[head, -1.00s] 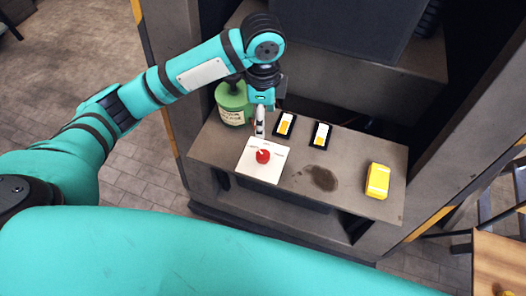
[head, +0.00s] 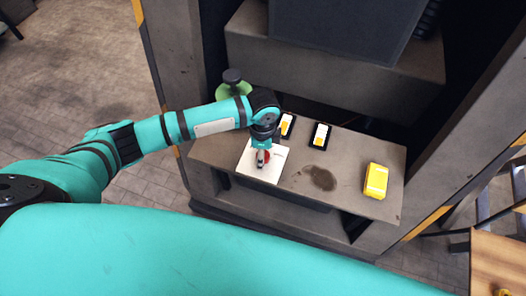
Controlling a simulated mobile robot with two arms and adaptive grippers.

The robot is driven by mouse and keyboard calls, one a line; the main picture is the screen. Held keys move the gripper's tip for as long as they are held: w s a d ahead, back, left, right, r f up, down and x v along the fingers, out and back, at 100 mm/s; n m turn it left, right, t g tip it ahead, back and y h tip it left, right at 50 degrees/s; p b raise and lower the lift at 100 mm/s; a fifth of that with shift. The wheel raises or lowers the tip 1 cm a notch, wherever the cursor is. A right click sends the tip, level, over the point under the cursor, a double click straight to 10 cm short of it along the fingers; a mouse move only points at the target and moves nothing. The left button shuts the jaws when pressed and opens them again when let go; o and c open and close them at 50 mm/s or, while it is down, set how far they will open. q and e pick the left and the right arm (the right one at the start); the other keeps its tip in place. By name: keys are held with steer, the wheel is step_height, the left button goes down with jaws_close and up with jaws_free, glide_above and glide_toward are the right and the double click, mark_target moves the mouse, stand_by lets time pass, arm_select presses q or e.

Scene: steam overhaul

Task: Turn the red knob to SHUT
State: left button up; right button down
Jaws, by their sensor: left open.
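The red knob (head: 266,154) sits on a white square plate (head: 247,164) on the grey shelf. My left gripper (head: 261,162) is over the plate, right at the knob, and covers much of it in the head view. The gripper is open. I cannot tell whether its fingers touch the knob or stand around it. The markings on the plate are too small to read. My right gripper is not in view.
Two black-framed switches (head: 320,136) with yellow and white faces are right of the plate. A yellow box (head: 376,181) is at the shelf's right. A green bottle (head: 232,86) stands behind my left arm. A dark stain (head: 320,178) marks clear shelf (head: 345,200).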

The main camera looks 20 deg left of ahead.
arm_select(q)
steer(key=shift+f, duration=0.15)
steer(key=shift+c, duration=0.3)
steer(key=c, duration=1.1)
